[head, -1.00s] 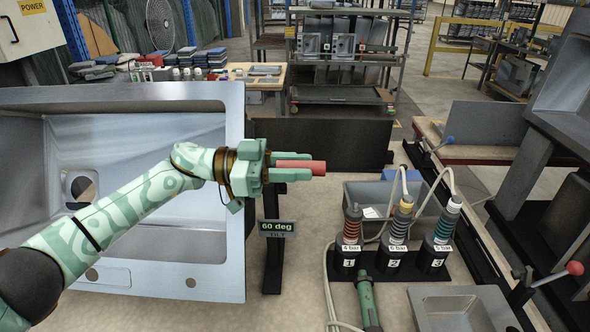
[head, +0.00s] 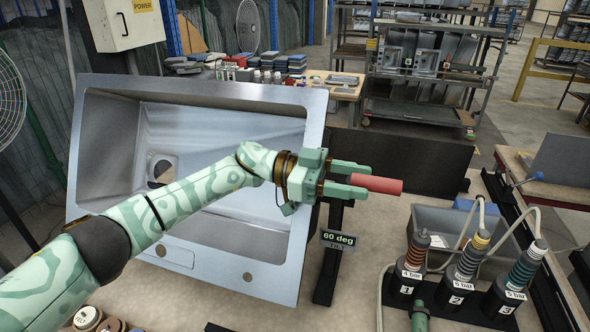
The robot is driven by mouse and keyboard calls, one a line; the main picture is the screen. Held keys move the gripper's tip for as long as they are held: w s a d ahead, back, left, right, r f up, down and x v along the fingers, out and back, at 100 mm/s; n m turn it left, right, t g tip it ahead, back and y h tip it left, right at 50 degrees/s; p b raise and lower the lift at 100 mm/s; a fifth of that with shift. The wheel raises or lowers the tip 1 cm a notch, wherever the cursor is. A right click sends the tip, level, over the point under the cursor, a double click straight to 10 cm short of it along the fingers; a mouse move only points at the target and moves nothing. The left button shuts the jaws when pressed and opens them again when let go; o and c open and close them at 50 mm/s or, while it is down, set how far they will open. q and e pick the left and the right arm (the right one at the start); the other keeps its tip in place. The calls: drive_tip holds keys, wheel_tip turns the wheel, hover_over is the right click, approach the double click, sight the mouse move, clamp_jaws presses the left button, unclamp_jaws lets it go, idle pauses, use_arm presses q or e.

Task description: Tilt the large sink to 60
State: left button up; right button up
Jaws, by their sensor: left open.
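The large grey sink (head: 268,255) stands tilted on the left, its basin facing me. A small display on a dark post beside its right edge reads "60 deg TILT" (head: 338,240). My left gripper (head: 357,181) is open in front of the sink's right edge. A red cylindrical grip (head: 382,185) sticks out past its fingertips to the right, its near end at the fingers. My arm and hand hide part of the basin, and whatever the grip is fixed to is hidden. My right gripper is not in view.
Three numbered pressure posts (head: 463,272) with hoses stand at the lower right, with a grey bin (head: 440,228) behind them. A dark panel (head: 405,160) stands behind the display. Round buttons (head: 88,318) show at the bottom left. The bench between display and posts is mostly clear.

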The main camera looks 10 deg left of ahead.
use_arm(q)
drive_tip(key=w+a+b, duration=0.1)
drive_tip(key=w+a, duration=0.1)
drive_tip(key=a, duration=1.1)
drive_tip(key=shift+w, duration=0.35)
drive_tip(key=shift+s+f, duration=0.1)
drive_tip(key=shift+f, duration=0.05)
